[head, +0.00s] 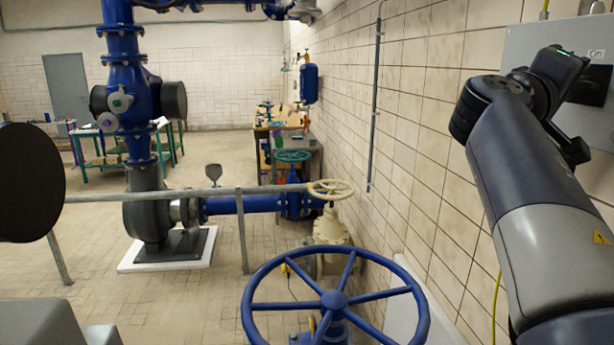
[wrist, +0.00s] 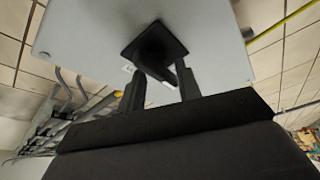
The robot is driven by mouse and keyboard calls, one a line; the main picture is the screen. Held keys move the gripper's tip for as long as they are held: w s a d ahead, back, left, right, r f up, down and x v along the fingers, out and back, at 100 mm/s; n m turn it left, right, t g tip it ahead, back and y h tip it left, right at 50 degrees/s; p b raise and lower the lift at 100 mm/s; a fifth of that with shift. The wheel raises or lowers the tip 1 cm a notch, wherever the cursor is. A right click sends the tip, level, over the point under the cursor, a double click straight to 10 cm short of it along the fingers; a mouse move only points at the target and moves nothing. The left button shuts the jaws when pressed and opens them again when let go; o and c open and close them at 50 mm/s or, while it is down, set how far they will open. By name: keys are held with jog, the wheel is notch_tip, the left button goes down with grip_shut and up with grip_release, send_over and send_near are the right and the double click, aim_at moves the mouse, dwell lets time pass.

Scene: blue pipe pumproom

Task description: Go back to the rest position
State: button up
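My gripper (wrist: 160,66) is in front of a grey wall box (wrist: 90,30). Its two dark fingers stand apart in the wrist view. A black switch (wrist: 152,42) with a handle shows just beyond and between the fingertips; I cannot tell whether they touch it. In the head view my arm reaches up the right side to the same grey box (head: 526,40), with an "On" label near the black switch (head: 592,86). The fingertips are hard to make out there.
A blue handwheel (head: 335,300) stands low in front, with a cream handwheel valve (head: 331,190) behind it. A grey rail (head: 190,193) crosses the left. The tiled wall (head: 430,130) runs along the right. Workbenches (head: 300,140) stand farther back; open floor lies to the left.

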jog(key=shift+m+h+b, duration=0.5)
jog(key=shift+m+b, duration=0.15)
jog(key=shift+m, duration=0.45)
